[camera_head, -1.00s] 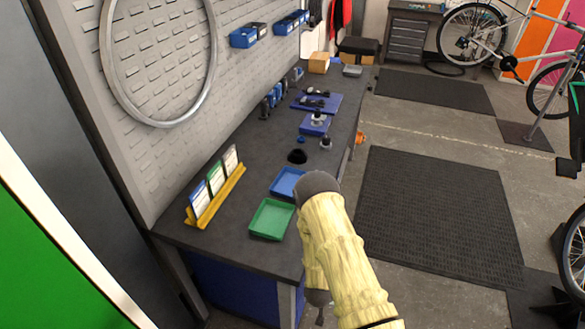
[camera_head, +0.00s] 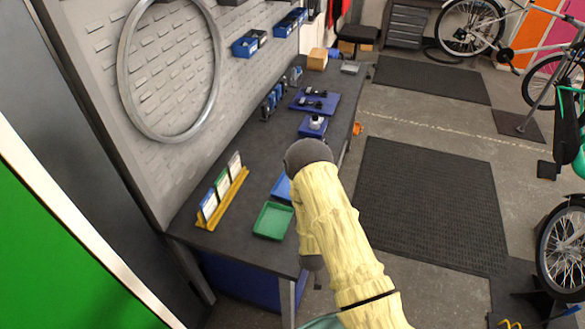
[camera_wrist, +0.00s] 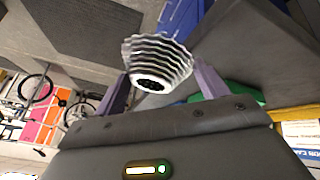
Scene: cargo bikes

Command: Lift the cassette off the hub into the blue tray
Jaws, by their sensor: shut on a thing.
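The cassette (camera_wrist: 158,58), a stepped stack of silvery toothed rings with a dark centre, is between the two fingers of my gripper (camera_wrist: 163,80) in the wrist view. My gripper is shut on it and holds it with its ringed side in view. In the head view my pale yellow arm hides the gripper and the cassette. The blue tray (camera_head: 282,189) lies on the bench, partly covered by my arm. I cannot make out the hub in the head view now; my arm covers that part of the bench.
A green tray (camera_head: 273,221) lies nearer than the blue tray. A yellow rack (camera_head: 222,203) with upright cards stands to its left by the pegboard. Blue mats (camera_head: 315,102) with tools lie further along the dark bench. The floor to the right has a black mat (camera_head: 425,205).

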